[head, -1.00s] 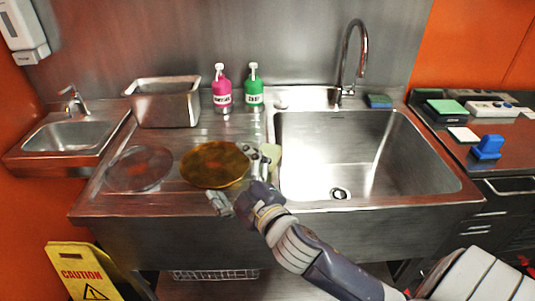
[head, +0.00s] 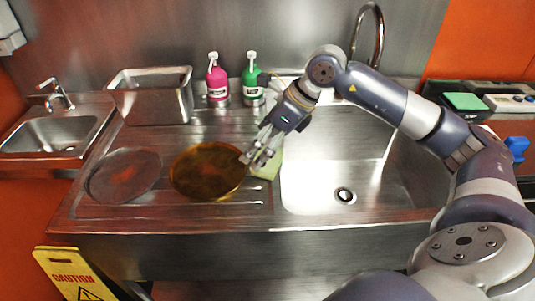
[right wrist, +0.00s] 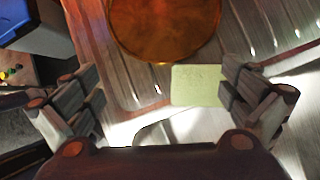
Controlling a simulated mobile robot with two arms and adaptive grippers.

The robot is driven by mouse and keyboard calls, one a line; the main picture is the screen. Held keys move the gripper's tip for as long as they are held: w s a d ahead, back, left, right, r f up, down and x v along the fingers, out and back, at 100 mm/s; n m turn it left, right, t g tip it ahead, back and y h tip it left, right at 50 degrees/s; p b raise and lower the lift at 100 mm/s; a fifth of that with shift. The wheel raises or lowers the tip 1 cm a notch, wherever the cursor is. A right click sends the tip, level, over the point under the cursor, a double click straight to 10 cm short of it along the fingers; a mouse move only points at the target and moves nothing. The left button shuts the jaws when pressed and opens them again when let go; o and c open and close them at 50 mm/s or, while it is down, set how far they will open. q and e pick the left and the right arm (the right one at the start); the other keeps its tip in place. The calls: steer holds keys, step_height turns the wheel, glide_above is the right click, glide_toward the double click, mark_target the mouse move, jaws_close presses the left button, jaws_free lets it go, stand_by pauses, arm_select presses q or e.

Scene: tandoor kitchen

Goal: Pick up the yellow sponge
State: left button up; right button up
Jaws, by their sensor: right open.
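The yellow sponge (head: 267,164) is a pale yellow-green block on the ridged steel drainboard, between the amber plate and the sink's left rim. In the head view my right gripper (head: 257,157) partly covers it. In the right wrist view the sponge (right wrist: 196,86) lies flat, nearer the right finger, just below the amber plate. My right gripper (right wrist: 160,82) is open and empty, pointing down above the sponge, with its fingers wide apart. I cannot tell the exact height between them. My left gripper is not in view.
The amber plate (head: 208,172) is close left of the sponge, and a clear plate (head: 125,176) lies further left. Pink (head: 217,83) and green (head: 252,84) bottles stand behind. The empty sink (head: 335,180) is on the right. A steel bin (head: 152,97) stands at the back left.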

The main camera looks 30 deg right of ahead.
mark_target(275, 159)
steer(key=d+h, duration=0.2)
steer(key=d, duration=0.4)
steer(key=shift+m+h, duration=0.3)
steer(key=x, duration=0.4)
steer(key=shift+d+f+p, duration=0.15)
steer(key=shift+f+p, duration=0.1)
steer(key=shift+p, duration=0.15)
steer(key=p+x, duration=0.1)
steer(key=x, duration=0.3)
steer(key=shift+a+f+p, duration=0.25)
steer(key=shift+f+p, duration=0.15)
steer(key=shift+w+f, duration=0.2)
steer(key=shift+f, duration=0.2)
steer(key=shift+c, duration=0.6)
steer(key=c, duration=0.6)
steer(key=shift+r, duration=0.15)
steer(key=shift+c, duration=0.2)
